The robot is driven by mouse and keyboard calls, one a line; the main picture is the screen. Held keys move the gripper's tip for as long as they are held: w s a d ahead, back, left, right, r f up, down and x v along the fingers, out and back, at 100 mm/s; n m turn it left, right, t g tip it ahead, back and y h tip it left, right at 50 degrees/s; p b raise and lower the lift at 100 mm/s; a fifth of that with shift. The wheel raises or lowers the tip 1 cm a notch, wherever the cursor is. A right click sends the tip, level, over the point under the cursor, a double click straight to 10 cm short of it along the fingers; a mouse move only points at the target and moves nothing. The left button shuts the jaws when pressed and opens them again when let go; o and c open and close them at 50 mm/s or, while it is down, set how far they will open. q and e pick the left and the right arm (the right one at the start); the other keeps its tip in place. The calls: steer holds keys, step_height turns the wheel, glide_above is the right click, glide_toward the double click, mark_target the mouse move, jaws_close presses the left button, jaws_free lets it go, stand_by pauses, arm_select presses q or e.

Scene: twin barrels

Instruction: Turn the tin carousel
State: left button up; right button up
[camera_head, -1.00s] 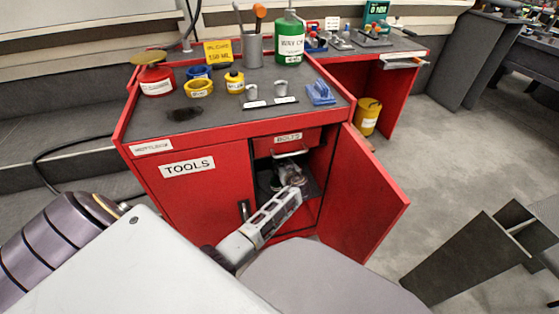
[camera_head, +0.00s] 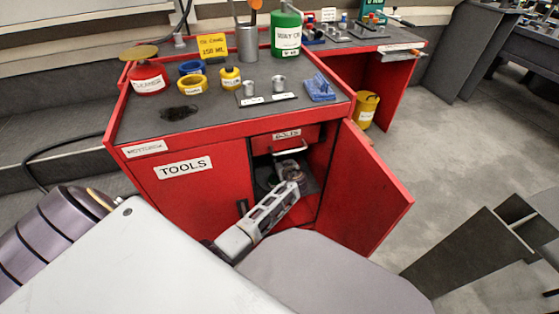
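The red cabinet (camera_head: 215,195) labelled TOOLS has its right door (camera_head: 368,195) swung open. Inside, on a dark shelf, a rounded thing with a greenish edge (camera_head: 263,181) shows in part; it may be the tin carousel, but shadow and my arm hide most of it. My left gripper (camera_head: 291,173) reaches into the opening at the end of my grey-white arm link. Its fingers are small and dark against the shelf, so I cannot tell whether they are open or touching anything. My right gripper is not in view.
The bench top holds a green oil bottle (camera_head: 287,35), a red can (camera_head: 148,80), yellow and blue rings, two small metal cups (camera_head: 279,83) and a blue tool (camera_head: 320,88). A yellow bucket (camera_head: 367,108) stands right of the cabinet. Dark angular panels (camera_head: 455,255) stand lower right.

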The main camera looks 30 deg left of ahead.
arm_select(q)
jaws_close()
